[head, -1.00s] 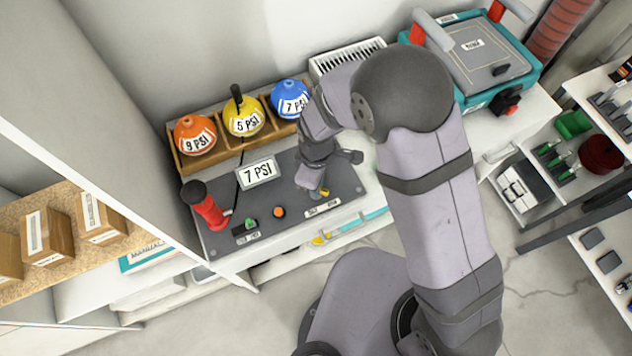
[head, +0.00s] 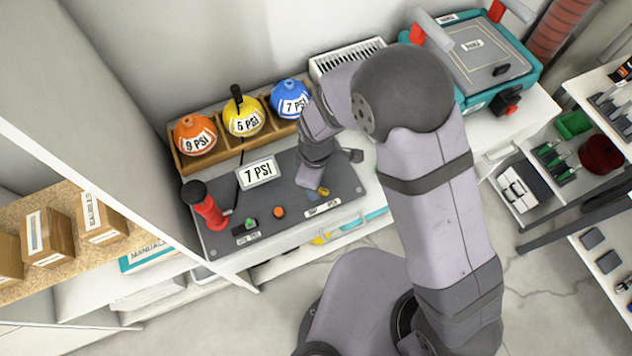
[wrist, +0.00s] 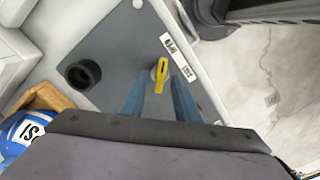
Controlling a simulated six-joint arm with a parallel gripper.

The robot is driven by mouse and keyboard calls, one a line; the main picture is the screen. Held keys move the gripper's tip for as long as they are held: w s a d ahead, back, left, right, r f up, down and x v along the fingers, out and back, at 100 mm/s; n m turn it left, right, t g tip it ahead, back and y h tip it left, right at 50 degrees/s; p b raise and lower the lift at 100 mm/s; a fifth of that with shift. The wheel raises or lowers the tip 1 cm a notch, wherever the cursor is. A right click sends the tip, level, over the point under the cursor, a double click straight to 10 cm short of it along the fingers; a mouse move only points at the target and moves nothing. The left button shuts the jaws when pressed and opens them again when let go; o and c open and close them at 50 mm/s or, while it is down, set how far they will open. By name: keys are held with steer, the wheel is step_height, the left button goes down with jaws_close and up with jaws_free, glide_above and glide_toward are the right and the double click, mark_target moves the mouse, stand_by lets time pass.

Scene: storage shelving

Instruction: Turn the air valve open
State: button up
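The air valve (head: 324,191) is a small yellow handle on the dark grey panel (head: 295,215), at its right part beside a white two-word label (head: 322,207). In the wrist view the yellow handle (wrist: 162,72) points roughly along the fingers and lies between their tips. My gripper (wrist: 160,82) is open, with one blue finger on each side of the handle; whether either touches it I cannot tell. In the head view my gripper (head: 311,178) is just above and left of the valve, and its fingers are mostly hidden.
The panel also carries a red pump handle (head: 205,208), a 7 PSI display (head: 258,172), a green switch (head: 250,224) and an orange button (head: 279,212). Behind it a wooden rack (head: 225,152) holds orange, yellow and blue balls.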

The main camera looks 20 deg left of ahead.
steer(key=shift+r+b, duration=0.65)
steer(key=shift+r, duration=3)
steer(key=shift+m, duration=0.3)
steer(key=shift+m, duration=0.9)
steer(key=shift+s+d+f+m, duration=0.15)
steer(key=shift+s+d+m, duration=0.2)
steer(key=shift+m, duration=0.25)
steer(key=s+d+f+m+g+h, duration=0.1)
steer(key=s+d+f+m+h, duration=0.15)
steer(key=s+d, duration=0.3)
steer(key=w+d+r+m, duration=0.1)
steer(key=d+r+m, duration=0.2)
steer(key=d, duration=0.4)
steer(key=w+d+r+m+y, duration=0.1)
steer(key=d+r+m, duration=0.2)
steer(key=d+m, duration=0.2)
steer(key=w+d+r+m+t+y, duration=0.1)
steer(key=d+m, duration=0.3)
steer(key=d, duration=0.6)
steer(key=shift+d+r, duration=0.2)
steer(key=shift+r, duration=0.7)
